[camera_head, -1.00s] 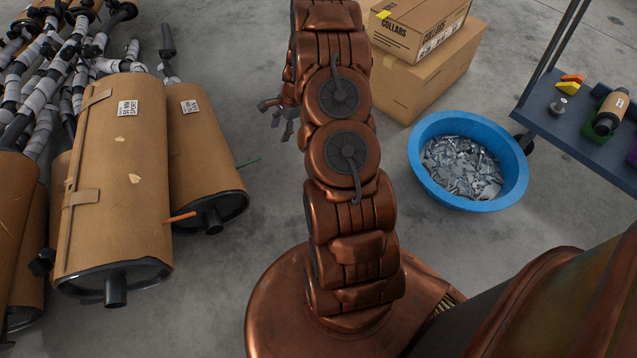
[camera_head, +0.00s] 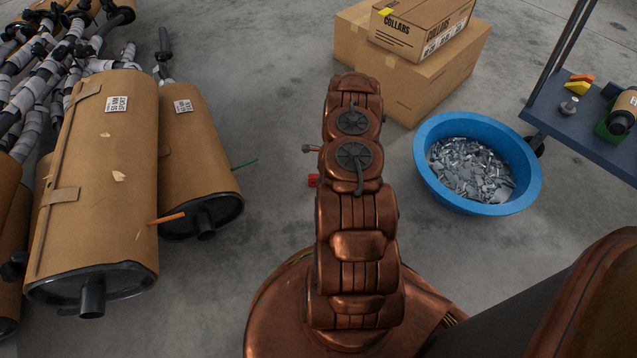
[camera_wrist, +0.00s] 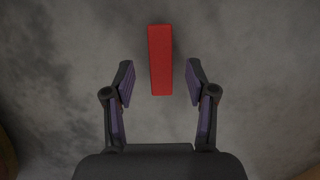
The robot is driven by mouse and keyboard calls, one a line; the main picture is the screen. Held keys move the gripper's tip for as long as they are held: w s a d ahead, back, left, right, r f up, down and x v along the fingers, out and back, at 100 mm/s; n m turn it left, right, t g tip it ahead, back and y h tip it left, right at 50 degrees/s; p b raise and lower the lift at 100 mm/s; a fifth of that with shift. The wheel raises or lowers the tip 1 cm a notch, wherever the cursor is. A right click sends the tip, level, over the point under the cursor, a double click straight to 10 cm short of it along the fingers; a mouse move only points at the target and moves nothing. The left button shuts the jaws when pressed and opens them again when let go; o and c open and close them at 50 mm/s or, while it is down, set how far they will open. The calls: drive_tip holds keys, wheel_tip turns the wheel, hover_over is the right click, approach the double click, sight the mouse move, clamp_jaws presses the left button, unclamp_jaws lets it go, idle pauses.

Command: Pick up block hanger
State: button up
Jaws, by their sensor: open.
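A red block (camera_wrist: 160,62), which I take to be the block hanger, lies on the grey concrete floor in the wrist view, long side pointing away from me. My gripper (camera_wrist: 160,82) is open, with one purple-padded finger on each side of the block's near part. The fingers appear apart from it; the height gap is hard to judge. In the head view a small bit of red (camera_head: 313,180) shows at the left edge of my arm, and the arm hides the rest of it. Most of my gripper is also hidden there.
Brown-wrapped mufflers (camera_head: 104,180) stand at left, with an orange rod (camera_head: 167,217) and a green rod (camera_head: 245,163) sticking out. A blue tub (camera_head: 430,182) of metal scraps, cardboard boxes (camera_head: 405,75) and a blue cart (camera_head: 570,135) are at right. Floor between is clear.

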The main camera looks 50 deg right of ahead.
drive_tip(key=shift+b+x, duration=1.35)
drive_tip(key=shift+x, duration=1.65)
drive_tip(key=shift+d, duration=0.1)
clamp_jaws()
